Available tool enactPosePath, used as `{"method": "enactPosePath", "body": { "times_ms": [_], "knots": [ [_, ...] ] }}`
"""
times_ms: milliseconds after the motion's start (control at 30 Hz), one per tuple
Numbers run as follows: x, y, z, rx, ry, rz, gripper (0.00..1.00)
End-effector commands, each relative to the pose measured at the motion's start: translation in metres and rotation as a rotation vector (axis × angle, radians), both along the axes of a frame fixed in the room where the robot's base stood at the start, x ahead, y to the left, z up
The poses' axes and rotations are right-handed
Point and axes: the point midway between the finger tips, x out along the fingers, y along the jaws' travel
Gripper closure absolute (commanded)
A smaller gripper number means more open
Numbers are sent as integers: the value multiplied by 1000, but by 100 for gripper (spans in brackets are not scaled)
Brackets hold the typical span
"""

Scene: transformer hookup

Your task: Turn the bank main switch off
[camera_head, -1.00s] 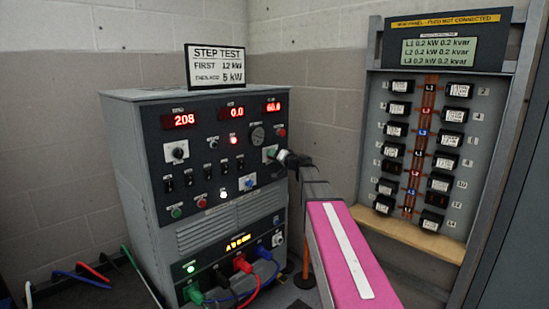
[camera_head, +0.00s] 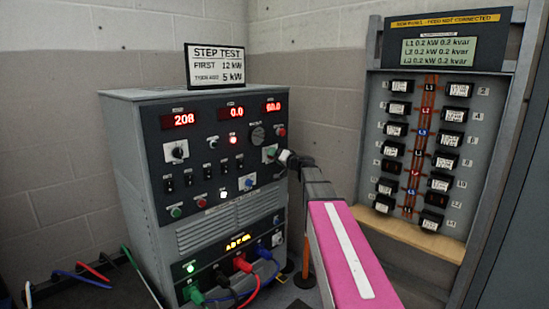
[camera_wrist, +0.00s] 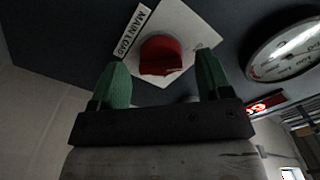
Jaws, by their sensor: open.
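A red rotary knob (camera_wrist: 160,55) on a white square plate (camera_wrist: 192,27) shows in the wrist view, next to a label (camera_wrist: 133,31) reading MAIN LOAD. My gripper (camera_wrist: 155,82) is open. Its two green fingers stand on either side of the knob's lower part in the picture, with a gap to each side; whether they touch it I cannot tell. In the head view my gripper (camera_head: 277,156) is at the right side of the grey load bank's front (camera_head: 205,145) and mostly hides the knob.
A round gauge (camera_wrist: 290,45) is close to the right of the knob. The bank's red displays (camera_head: 232,112) read 208, 0.0 and about 60.0. A breaker panel (camera_head: 432,150) stands at the right. Coloured cables (camera_head: 243,265) plug in low on the bank.

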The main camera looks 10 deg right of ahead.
Motion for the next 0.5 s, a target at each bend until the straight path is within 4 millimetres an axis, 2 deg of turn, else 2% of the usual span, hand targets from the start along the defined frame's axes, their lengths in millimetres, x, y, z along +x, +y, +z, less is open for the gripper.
{"method": "enactPosePath", "body": {
  "times_ms": [33,300,500],
  "knots": [
    [-10,-5,0,0,0,-1,29],
    [-52,-35,0,-1,-1,-1,29],
    [-72,-50,0,-1,0,-1,29]
  ]
}}
